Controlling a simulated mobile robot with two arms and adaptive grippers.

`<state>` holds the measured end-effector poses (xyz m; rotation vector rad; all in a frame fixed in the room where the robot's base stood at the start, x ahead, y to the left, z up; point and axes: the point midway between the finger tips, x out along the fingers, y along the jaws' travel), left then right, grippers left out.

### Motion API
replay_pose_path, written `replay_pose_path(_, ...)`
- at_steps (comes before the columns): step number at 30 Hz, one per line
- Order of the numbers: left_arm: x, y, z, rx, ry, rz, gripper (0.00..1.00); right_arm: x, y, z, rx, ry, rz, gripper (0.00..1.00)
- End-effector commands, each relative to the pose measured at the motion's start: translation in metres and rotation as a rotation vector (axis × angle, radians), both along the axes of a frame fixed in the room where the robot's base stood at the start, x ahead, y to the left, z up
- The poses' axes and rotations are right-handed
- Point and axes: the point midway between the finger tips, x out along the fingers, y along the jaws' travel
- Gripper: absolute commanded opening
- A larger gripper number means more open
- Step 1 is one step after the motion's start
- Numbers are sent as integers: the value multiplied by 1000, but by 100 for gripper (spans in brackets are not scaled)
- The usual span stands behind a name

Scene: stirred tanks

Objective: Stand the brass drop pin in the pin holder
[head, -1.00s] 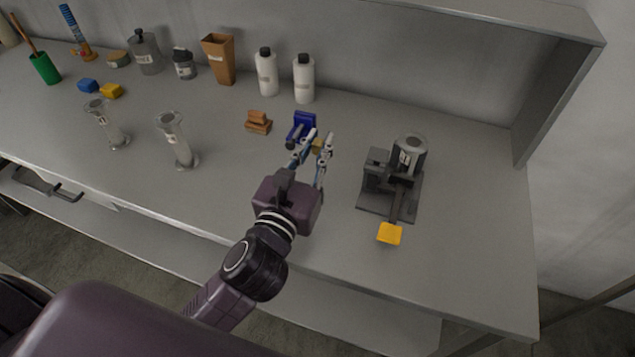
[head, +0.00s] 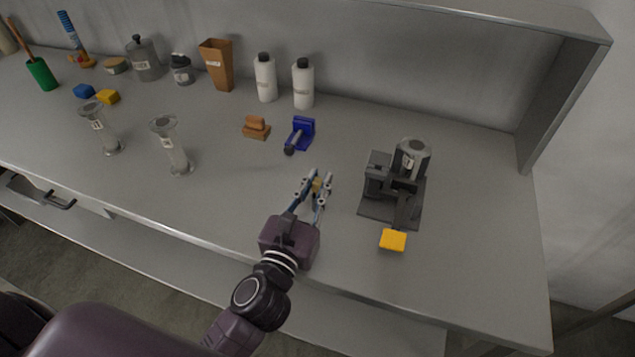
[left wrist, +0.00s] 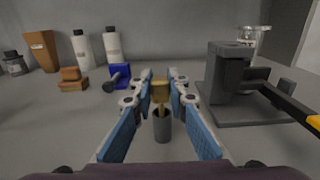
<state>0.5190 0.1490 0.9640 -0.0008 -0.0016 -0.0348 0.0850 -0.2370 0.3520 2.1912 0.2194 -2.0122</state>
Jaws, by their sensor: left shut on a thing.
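The brass drop pin (left wrist: 160,91) is between the fingertips of my left gripper (head: 316,187), which is shut on its block-like head. The pin is upright, with its thin stem pointing down. In the left wrist view a dark grey cylinder (left wrist: 163,125), which looks like the pin holder, is directly under the head between my fingers. The stem meets the cylinder's top in the picture; I cannot tell how deep it sits. In the head view my gripper hides this cylinder. My right gripper is not in view.
A dark grey apparatus (head: 376,206) with a yellow-ended lever (head: 393,240) stands to the right. A blue block (head: 303,128) with a dark-knobbed rod and a brown block (head: 256,128) are behind. Two glass cylinders (head: 170,143) stand left. Bench around the gripper is clear.

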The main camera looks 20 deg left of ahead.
Motion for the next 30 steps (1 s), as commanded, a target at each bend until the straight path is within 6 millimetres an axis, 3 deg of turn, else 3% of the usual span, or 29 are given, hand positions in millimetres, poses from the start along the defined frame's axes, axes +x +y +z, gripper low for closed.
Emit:
replay_pose_path(2,0,0,-4,0,0,0,0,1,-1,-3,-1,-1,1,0)
replay_pose_path(3,0,0,-4,1,0,0,15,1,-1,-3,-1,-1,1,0)
replay_pose_path(8,0,0,-3,0,0,0,32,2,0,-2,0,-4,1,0)
replay_pose_path(19,-1,0,2,0,0,0,32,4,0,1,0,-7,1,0)
replay_pose_path(30,-63,2,-4,-1,4,-1,32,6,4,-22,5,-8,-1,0)
